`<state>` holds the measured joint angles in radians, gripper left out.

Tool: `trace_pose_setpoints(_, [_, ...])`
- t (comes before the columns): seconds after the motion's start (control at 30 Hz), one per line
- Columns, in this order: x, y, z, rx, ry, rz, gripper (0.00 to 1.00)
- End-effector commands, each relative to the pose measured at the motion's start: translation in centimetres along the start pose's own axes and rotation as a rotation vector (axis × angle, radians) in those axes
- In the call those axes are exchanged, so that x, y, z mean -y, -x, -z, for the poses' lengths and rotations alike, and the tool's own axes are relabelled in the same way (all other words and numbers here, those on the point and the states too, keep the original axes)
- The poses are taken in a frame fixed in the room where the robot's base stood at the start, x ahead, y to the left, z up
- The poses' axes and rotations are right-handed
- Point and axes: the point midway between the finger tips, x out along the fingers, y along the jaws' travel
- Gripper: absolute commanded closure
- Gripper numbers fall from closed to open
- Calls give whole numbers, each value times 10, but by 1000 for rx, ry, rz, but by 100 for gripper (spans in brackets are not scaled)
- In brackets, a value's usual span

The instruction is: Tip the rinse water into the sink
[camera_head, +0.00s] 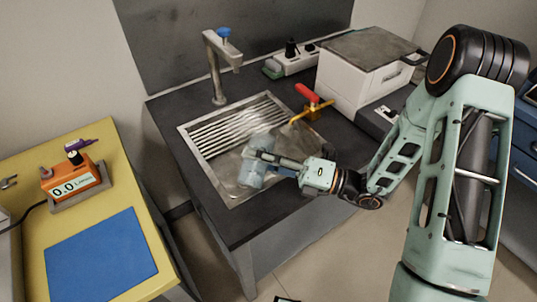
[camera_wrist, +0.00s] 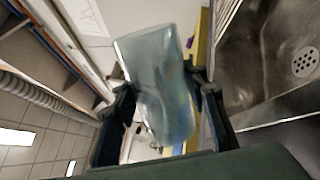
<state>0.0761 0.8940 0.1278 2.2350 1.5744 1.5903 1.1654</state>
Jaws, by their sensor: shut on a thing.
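My gripper (camera_head: 268,157) is shut on a clear, bluish glass vessel (camera_head: 252,175), holding it over the front part of the sink (camera_head: 228,188). In the wrist view the vessel (camera_wrist: 155,75) stands between the two fingers, its wide end toward the top of the picture. It looks tilted in the head view, but which end is its mouth is hard to tell. A bluish tint shows inside; I cannot tell how much water it holds. The sink's round drain (camera_wrist: 304,63) shows at the right of the wrist view.
A tap with a blue knob (camera_head: 222,62) stands behind the sink's ribbed drainboard. A red-handled valve (camera_head: 308,95) is at its right, near a white box (camera_head: 360,80) and a power strip (camera_head: 290,62). A yellow table (camera_head: 100,180) with an orange meter (camera_head: 73,178) stands at left.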

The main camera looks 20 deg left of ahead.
Motion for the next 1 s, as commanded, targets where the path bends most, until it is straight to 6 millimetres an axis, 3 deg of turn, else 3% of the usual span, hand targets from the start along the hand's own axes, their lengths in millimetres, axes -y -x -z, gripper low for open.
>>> trace_pose_setpoints(1.0, [1, 0, -3, 16, -121, -1, 96])
